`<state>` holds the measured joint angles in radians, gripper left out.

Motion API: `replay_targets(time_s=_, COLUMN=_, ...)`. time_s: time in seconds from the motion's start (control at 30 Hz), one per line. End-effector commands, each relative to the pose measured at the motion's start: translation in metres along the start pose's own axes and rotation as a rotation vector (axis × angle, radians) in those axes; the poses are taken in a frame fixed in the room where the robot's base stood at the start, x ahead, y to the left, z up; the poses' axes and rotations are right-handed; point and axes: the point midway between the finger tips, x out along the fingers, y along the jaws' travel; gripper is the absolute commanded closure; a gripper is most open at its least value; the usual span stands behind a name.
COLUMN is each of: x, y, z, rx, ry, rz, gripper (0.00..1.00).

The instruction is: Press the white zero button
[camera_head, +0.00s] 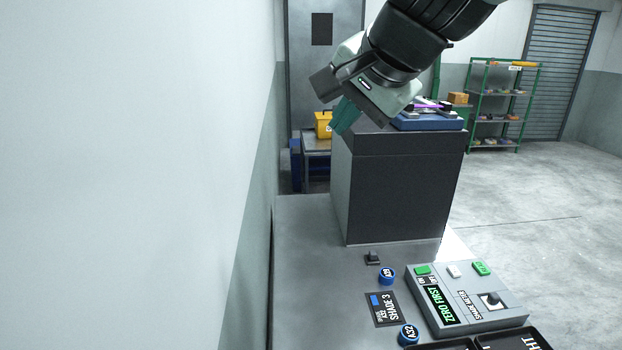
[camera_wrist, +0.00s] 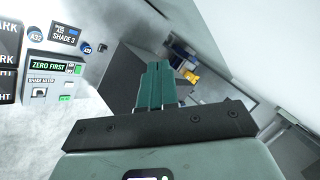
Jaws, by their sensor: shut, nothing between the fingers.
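The grey shade meter (camera_head: 450,318) lies on the metal bench in the head view, its display (camera_head: 441,304) reading "ZERO FIRST". A small white button (camera_head: 453,271) stands on its top face, between a green piece (camera_head: 422,270) and a green button (camera_head: 481,268). My gripper (camera_head: 343,117) is shut and empty, its teal fingers pointing down and left. It is high above the bench, beside the dark block, well away from the white button.
A tall dark block (camera_head: 395,190) stands on the bench behind the meter, with a blue device (camera_head: 430,122) on top. A wall (camera_head: 150,180) bounds the left.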

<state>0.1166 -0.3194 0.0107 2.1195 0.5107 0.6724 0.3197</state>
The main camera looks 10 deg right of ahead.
Motion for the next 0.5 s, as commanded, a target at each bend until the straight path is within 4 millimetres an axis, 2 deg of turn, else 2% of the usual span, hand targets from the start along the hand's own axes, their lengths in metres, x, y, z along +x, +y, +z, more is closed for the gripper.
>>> replay_targets(time_s=0.03, x=0.017, y=0.006, z=-0.018, rx=0.060, ry=-0.008, rz=0.015, gripper=1.00)
replay_targets(time_s=0.17, x=0.054, y=0.022, z=-0.059, rx=0.211, ry=-0.020, rz=0.029, gripper=1.00)
replay_targets(time_s=0.27, x=0.084, y=0.042, z=-0.092, rx=0.331, ry=-0.024, rz=0.036, gripper=1.00)
replay_targets(time_s=0.37, x=0.113, y=0.068, z=-0.123, rx=0.453, ry=-0.024, rz=0.040, gripper=1.00)
replay_targets(time_s=0.5, x=0.150, y=0.112, z=-0.162, rx=0.619, ry=-0.018, rz=0.040, gripper=1.00)
